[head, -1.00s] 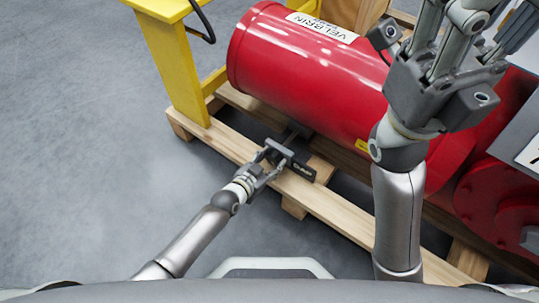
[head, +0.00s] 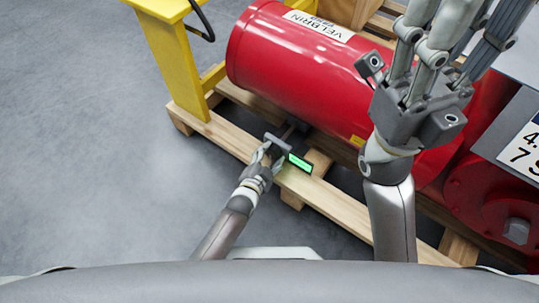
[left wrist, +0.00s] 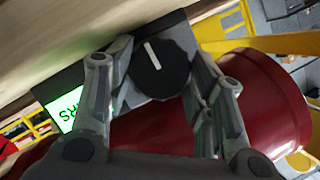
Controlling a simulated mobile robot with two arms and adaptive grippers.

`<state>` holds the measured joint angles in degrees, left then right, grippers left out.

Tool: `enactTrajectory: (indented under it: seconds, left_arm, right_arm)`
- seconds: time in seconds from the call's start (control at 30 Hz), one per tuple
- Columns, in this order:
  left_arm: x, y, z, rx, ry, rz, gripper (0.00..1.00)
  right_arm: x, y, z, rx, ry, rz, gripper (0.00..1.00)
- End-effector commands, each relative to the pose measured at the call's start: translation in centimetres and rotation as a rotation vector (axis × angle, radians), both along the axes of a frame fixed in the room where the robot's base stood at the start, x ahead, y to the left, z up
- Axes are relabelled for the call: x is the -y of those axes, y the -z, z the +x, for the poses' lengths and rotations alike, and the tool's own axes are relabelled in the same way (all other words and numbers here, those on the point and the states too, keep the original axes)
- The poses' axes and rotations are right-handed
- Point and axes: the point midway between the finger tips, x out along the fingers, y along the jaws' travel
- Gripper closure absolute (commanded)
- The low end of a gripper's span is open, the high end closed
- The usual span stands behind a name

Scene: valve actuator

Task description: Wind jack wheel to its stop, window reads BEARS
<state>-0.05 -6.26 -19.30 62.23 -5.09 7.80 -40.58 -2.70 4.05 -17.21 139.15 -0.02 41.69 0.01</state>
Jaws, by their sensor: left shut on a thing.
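The jack wheel (left wrist: 160,68) is a dark round knob with a pale line on its face, under the red cylinder (head: 300,75). My left gripper (head: 274,148) is shut on it; in the left wrist view its fingers stand on both sides of the wheel. The window (head: 299,163) beside the wheel is lit green. In the left wrist view the window (left wrist: 66,108) shows upside-down letters ending in RS; a finger hides part of it. My right gripper (head: 425,75) is raised in front of the red machine, fingers up, tips out of frame.
The cylinder lies above a wooden pallet (head: 345,215). A yellow stand (head: 172,60) with a black cable is at the left. A grey box with a numbered plate (head: 525,150) is at the right. The grey floor at the left is clear.

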Motion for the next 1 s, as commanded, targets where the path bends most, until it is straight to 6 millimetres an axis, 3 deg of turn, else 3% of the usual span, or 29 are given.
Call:
enactTrajectory:
  seconds: [0.3, 0.33, 0.5, 1.0]
  left_arm:
    - [0.05, 0.06, -0.06, -0.001, 0.000, -0.001, 0.75]
    - [0.05, 0.06, -0.06, -0.001, 0.000, -0.001, 0.49]
    - [0.04, 0.07, -0.05, -0.002, 0.000, 0.000, 0.30]
    - [-0.37, 0.04, -0.84, -0.005, -0.001, 0.002, 0.30]
  right_arm:
    - [-0.01, 0.03, 0.02, -0.001, 0.000, 0.000, 0.60]
    - [-0.01, 0.03, 0.02, -0.001, 0.000, 0.000, 0.60]
    - [-0.01, 0.03, 0.03, -0.001, 0.000, 0.000, 0.60]
    - [0.02, -0.01, 0.00, 0.000, 0.001, -0.001, 0.60]
